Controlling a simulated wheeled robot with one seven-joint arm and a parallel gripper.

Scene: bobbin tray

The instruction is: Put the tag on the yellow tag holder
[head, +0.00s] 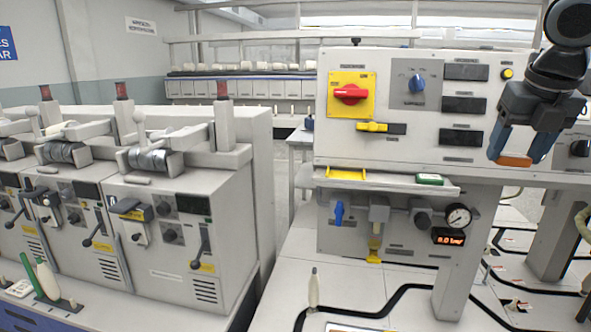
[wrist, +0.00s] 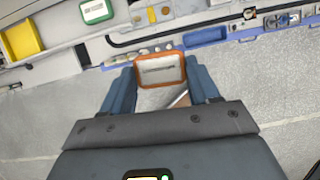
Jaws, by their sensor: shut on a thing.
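My gripper (head: 517,154) is at the upper right of the head view, in front of the right part of the panel. It is shut on an orange-framed tag (head: 514,161). In the wrist view the tag (wrist: 160,55) sits between the two blue fingers, its pale face with a dark line of print visible. The yellow tag holder (head: 346,174) lies on the panel's ledge, left of and lower than my gripper in the head view. It also shows in the wrist view (wrist: 22,40), at the upper left, apart from the tag, and looks empty.
A green-framed tag (head: 430,179) lies on the same ledge (head: 390,184), right of the yellow holder. A blue holder (wrist: 205,37) is beside the held tag in the wrist view. The panel (head: 430,140) has protruding knobs and a yellow handle. A gauge (head: 457,217) hangs below.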

